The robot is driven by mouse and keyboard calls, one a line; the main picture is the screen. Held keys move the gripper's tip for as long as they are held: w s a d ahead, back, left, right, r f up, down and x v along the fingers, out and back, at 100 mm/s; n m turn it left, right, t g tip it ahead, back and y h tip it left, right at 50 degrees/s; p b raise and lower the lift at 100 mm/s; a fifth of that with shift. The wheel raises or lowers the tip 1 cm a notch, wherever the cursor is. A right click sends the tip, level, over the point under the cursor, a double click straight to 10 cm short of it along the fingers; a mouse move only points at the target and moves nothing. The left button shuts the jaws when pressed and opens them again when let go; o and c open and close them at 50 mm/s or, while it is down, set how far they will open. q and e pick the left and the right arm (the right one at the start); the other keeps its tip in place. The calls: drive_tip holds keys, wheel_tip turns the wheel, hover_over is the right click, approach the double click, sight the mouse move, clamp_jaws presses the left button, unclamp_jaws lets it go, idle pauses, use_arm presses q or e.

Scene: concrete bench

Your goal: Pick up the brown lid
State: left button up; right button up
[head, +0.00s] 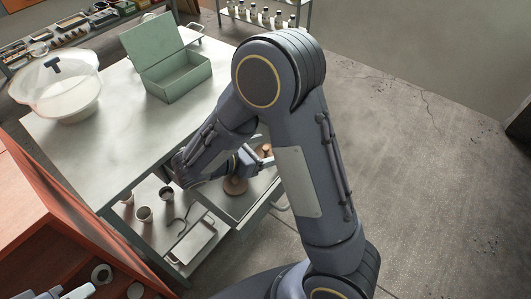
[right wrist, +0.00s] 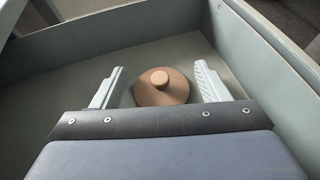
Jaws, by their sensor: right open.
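The brown lid (right wrist: 162,86) is a round disc with a small raised knob. It lies flat on the floor of a grey-green drawer. In the right wrist view it sits between the two pale fingers of my right gripper (right wrist: 160,86), which are spread with a gap on each side. In the head view my right gripper (head: 265,155) reaches down into the open drawer, and a small brown part of the lid (head: 267,149) shows between its fingers. My arm hides some of the drawer.
The drawer walls (right wrist: 262,52) rise close around the right gripper. Cups (head: 144,214) stand on a lower shelf.

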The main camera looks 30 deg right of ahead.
drive_tip(key=shift+d+f, duration=0.15)
drive_tip(key=shift+d, duration=0.15)
drive_tip(key=shift+c, duration=0.4)
clamp_jaws()
